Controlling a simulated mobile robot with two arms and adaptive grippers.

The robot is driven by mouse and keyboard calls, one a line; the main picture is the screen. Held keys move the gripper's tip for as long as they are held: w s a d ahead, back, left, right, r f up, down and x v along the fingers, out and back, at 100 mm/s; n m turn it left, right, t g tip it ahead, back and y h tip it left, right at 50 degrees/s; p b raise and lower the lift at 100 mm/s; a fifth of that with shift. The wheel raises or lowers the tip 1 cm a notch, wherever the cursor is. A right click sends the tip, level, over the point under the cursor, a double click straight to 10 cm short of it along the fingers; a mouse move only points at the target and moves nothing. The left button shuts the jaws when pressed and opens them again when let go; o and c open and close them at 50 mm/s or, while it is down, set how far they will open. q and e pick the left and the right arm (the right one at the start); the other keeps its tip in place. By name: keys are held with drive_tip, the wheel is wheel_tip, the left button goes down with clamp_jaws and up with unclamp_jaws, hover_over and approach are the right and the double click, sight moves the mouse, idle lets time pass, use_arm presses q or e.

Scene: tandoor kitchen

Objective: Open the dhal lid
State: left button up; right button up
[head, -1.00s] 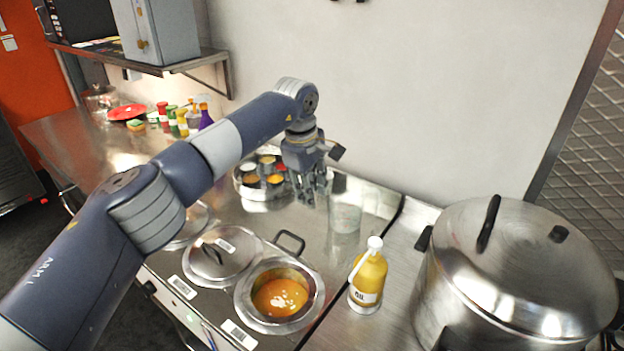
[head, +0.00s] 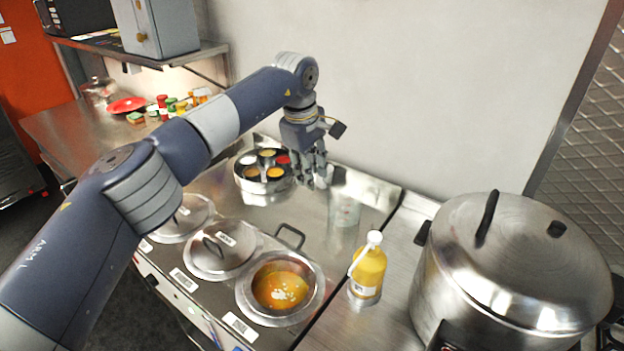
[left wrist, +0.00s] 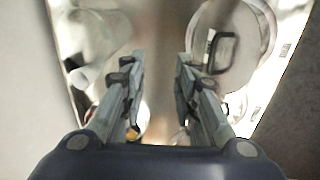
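Three round pots sit in the steel counter. The right one is an open pot (head: 281,288) with orange-yellow food. The middle one carries a metal lid (head: 224,248) with a dark handle; the left one carries another lid (head: 184,216), partly hidden by my left arm. A dark loop handle (head: 290,236) shows behind the open pot; I cannot tell what it belongs to. The labels are unreadable, so I cannot tell which is dhal. My left gripper (head: 312,180) is open and empty above the back of the counter. In the left wrist view, a handled round metal piece (left wrist: 222,52) lies beyond the fingers.
A spice tray (head: 264,185) sits left of the gripper, and a clear container (head: 345,210) stands below it. A yellow oil bottle (head: 368,270) stands right of the open pot. A large lidded pot (head: 510,275) fills the right. A wall (head: 400,80) closes the back.

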use_arm(q)
wheel_tip(320, 180, up, 9)
drive_tip(key=s+a, duration=0.1)
drive_tip(key=shift+s+f, duration=0.2)
drive_tip(key=shift+s, duration=0.05)
